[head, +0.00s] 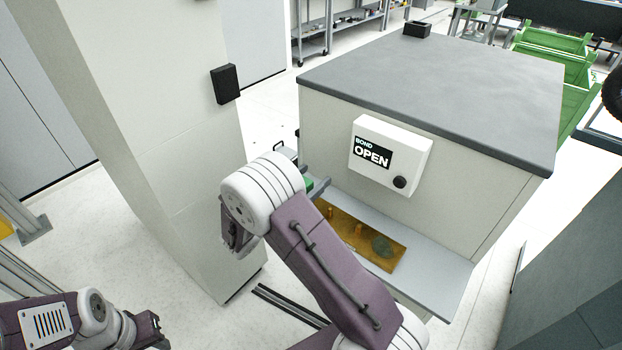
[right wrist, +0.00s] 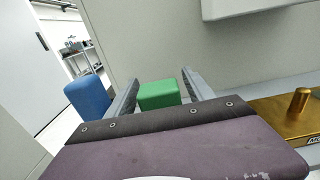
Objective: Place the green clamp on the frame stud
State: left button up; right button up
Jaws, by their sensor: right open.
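The green clamp (right wrist: 160,95) is a green block. In the right wrist view it sits between the two spread grey fingers of my right gripper (right wrist: 160,82). A small part of the green clamp (head: 309,183) also shows in the head view, mostly hidden behind my right wrist. My right gripper (head: 316,186) is open around it; I cannot tell whether the fingers touch it. A gold plate (right wrist: 280,122) with an upright stud (right wrist: 300,100) lies to the right. In the head view, the gold plate (head: 385,262) lies on the ledge. My left gripper (head: 152,330) is at lower left, its fingers unclear.
A blue block (right wrist: 88,102) stands just left of the right gripper's fingers. A white box reading "BOND OPEN" (head: 390,152) is on the cabinet wall above the ledge (head: 440,280). A pale column (head: 170,150) stands at left. A dark patch (head: 382,246) lies on the gold plate.

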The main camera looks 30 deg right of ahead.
jog(key=p+v, duration=0.2)
jog(key=v, duration=1)
jog(key=shift+f, duration=0.1)
